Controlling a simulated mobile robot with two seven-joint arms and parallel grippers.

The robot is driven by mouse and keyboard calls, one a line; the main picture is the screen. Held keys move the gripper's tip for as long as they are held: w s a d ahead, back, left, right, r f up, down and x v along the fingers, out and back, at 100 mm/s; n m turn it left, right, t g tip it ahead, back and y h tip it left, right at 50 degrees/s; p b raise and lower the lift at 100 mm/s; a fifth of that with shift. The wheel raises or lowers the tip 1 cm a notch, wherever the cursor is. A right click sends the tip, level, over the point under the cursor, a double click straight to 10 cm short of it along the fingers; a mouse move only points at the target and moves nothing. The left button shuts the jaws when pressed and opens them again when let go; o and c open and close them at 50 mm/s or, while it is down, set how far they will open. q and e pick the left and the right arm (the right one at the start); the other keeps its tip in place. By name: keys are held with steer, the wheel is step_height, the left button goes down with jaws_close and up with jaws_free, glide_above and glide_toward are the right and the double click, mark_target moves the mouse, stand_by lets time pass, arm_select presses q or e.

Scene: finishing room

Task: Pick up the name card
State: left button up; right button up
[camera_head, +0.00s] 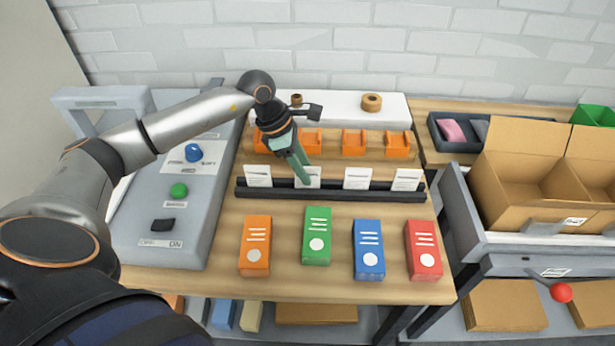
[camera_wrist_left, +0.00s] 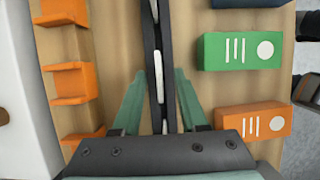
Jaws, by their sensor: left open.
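Several white name cards stand upright in a black slotted holder (camera_head: 330,195) on the wooden table. In the head view they are the left card (camera_head: 258,176), the second card (camera_head: 315,175), the third card (camera_head: 357,178) and the right card (camera_head: 407,180). My left gripper (camera_head: 302,180) reaches down at the second card and partly hides it. In the left wrist view the green fingers of my left gripper (camera_wrist_left: 160,76) are open, one on each side of the holder (camera_wrist_left: 149,40). A card edge (camera_wrist_left: 160,77) shows between the fingertips. My right gripper is out of view.
Orange (camera_head: 255,246), green (camera_head: 317,236), blue (camera_head: 368,250) and red (camera_head: 423,250) boxes lie in front of the holder. Orange holders (camera_head: 354,142) stand behind it. A grey control panel (camera_head: 205,225) is at left; an open carton (camera_head: 510,195) is at right.

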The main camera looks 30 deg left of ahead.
arm_select(q)
steer(key=shift+x, duration=1.1)
jaws_close()
